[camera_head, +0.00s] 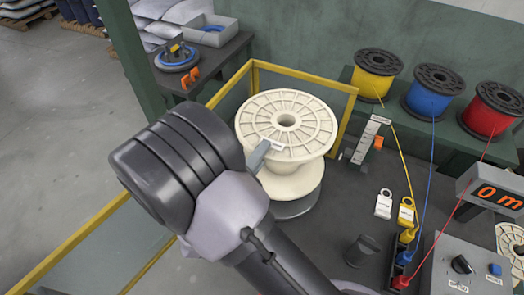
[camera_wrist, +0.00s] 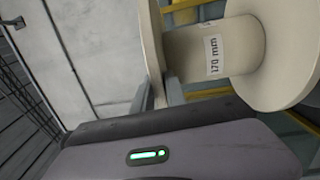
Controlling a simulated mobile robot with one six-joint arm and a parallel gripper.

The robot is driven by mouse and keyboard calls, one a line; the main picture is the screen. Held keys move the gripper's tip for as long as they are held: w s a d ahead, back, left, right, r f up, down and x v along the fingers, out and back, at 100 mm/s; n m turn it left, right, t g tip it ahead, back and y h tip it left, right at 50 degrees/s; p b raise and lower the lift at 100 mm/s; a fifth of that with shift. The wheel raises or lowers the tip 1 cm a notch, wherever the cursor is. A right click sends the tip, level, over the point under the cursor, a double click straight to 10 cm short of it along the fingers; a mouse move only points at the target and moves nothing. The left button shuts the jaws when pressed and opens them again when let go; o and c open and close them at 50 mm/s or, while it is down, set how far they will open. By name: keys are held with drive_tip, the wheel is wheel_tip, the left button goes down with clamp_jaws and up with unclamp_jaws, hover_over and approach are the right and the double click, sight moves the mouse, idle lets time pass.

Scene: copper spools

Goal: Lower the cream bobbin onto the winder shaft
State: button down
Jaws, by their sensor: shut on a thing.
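The cream bobbin (camera_head: 288,118) is upright in the head view, its ribbed upper flange and centre hole facing up. My gripper (camera_head: 259,155) is shut on the near left rim of that flange. In the wrist view, the fingers (camera_wrist: 162,92) sit either side of the flange's edge, and the bobbin's core (camera_wrist: 235,48) carries a "170 mm" label. A grey round plate (camera_head: 298,207) shows below the lower flange; I cannot tell whether they touch. The winder shaft is not visible; the bobbin covers the middle of the plate.
A yellow-framed guard (camera_head: 305,74) stands behind and left of the bobbin. An upright grey scale (camera_head: 367,142) is close on its right. Yellow (camera_head: 376,72), blue (camera_head: 433,92) and red (camera_head: 490,110) spools stand at the back right, their wires running forward. A control box (camera_head: 462,262) is front right.

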wheel_tip(320, 180, down, 9)
drive_tip(key=b, duration=0.7)
drive_tip(key=shift+f, duration=0.1)
drive_tip(key=shift+f+b, duration=0.3)
drive_tip(key=shift+b, duration=0.25)
drive_tip(key=c, duration=1.3)
unclamp_jaws()
drive_tip(key=p+v, duration=0.3)
drive_tip(key=v, duration=1.4)
drive_tip(key=shift+s+a+p, duration=0.1)
drive_tip(key=shift+s+p, duration=0.15)
drive_tip(key=shift+p, duration=0.1)
